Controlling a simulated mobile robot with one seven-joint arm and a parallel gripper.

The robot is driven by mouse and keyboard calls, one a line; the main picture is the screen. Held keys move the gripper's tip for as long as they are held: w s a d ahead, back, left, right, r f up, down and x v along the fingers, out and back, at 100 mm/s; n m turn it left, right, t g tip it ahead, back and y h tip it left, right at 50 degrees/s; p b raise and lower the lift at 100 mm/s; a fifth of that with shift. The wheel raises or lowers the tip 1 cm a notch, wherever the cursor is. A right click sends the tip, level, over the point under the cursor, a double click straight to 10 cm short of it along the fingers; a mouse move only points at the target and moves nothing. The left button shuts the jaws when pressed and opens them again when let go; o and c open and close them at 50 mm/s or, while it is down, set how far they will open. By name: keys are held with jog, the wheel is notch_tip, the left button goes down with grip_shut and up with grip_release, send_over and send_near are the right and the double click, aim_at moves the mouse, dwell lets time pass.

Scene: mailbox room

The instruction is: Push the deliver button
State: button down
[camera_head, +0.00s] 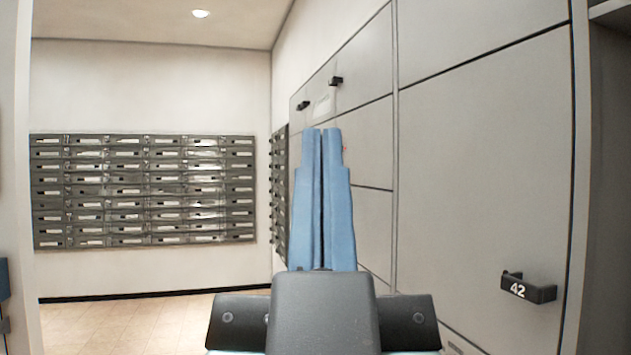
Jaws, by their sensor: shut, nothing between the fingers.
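My gripper (321,133) shows from behind in the head view, with two long blue fingers shut side by side and pointing away from me. Nothing shows between them. Their tips overlap the grey locker wall in the picture, just below a small pale panel (322,104). I cannot tell whether the tips touch the wall. No button marked deliver can be made out. The pale panel is too small to read, and my gripper hides the part of the wall behind it.
Grey locker doors (478,170) line the right side. One has a black handle marked 42 (528,288); smaller black handles (335,80) sit farther along. A bank of dark mailboxes (142,190) hangs on the far wall. The tiled floor (130,325) at left is clear.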

notch_tip(320, 180, up, 22)
jog(key=p, duration=1.9)
jog(key=shift+f, duration=0.2)
